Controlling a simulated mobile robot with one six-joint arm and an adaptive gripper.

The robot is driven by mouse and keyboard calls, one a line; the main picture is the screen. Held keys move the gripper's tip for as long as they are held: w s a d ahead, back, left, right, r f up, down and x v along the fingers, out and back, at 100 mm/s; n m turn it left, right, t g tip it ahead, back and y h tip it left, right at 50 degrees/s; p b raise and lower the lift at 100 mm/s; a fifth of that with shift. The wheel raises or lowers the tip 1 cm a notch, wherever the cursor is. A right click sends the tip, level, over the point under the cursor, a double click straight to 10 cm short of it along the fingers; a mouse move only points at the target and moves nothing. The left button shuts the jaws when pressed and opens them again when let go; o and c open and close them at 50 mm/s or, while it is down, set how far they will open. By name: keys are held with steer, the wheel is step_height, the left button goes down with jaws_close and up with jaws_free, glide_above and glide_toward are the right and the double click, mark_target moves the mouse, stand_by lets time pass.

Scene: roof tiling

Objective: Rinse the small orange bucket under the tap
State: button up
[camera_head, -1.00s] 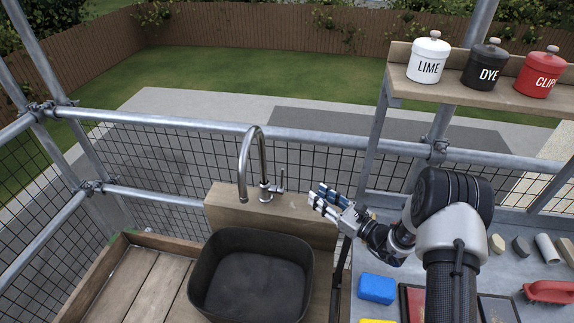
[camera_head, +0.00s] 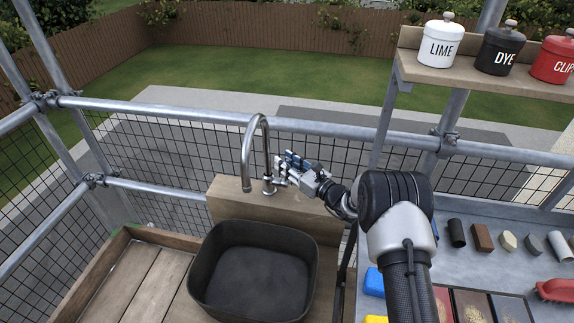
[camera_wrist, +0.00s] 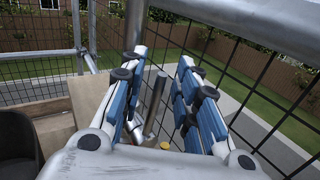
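The steel tap (camera_head: 248,150) has a tall curved spout and stands on a wooden board behind the black basin (camera_head: 262,275). My gripper (camera_head: 284,166) is at the right side of the tap, at the height of its lever. In the wrist view my gripper (camera_wrist: 163,80) is open, its two blue-padded fingers spread apart. A grey metal rod, seemingly part of the tap (camera_wrist: 155,100), shows between the fingers; I cannot tell if they touch it. My gripper hides most of the lever in the head view. No water shows. I see no orange bucket in either view.
Wooden planks (camera_head: 150,285) lie left of the basin. Scaffold rails (camera_head: 150,109) and mesh run behind the tap. A grey bench (camera_head: 465,270) at right carries several small blocks and a red brush (camera_head: 556,290). A shelf (camera_head: 480,77) above holds three labelled jars.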

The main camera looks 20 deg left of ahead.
jaws_close()
stand_by(0.4)
stand_by(0.4)
